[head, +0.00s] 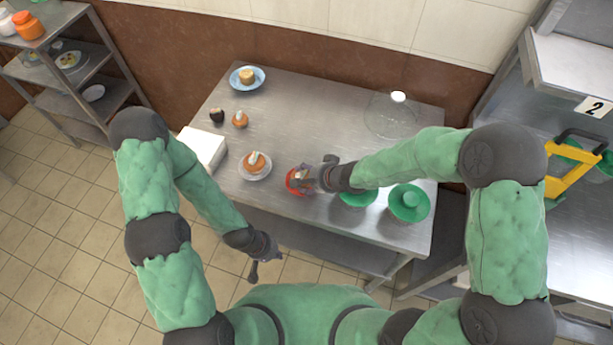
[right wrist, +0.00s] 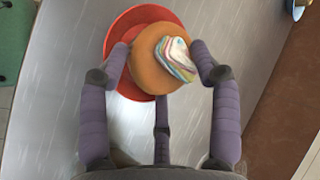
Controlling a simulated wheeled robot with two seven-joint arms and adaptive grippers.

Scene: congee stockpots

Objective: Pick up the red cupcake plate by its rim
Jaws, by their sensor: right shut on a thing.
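The red plate (head: 291,184) is on the steel table in front of my right gripper, which covers much of it in the head view. In the right wrist view the red plate (right wrist: 116,33) shows left of and below an orange-brown cupcake (right wrist: 147,72) with pale striped icing. My right gripper (right wrist: 160,62) has its fingers on both sides of this cupcake, shut on it, with a third finger at its near edge. Whether any finger touches the plate's rim cannot be told. My left gripper (head: 262,262) is open and empty, off the table's front edge.
Another cupcake (head: 256,162) sits on a white plate (head: 246,174) to the left. Two green dishes (head: 408,203) stand right of my right gripper. A glass dome (head: 388,120) stands at the back right. A white box (head: 203,147) is at the table's left edge.

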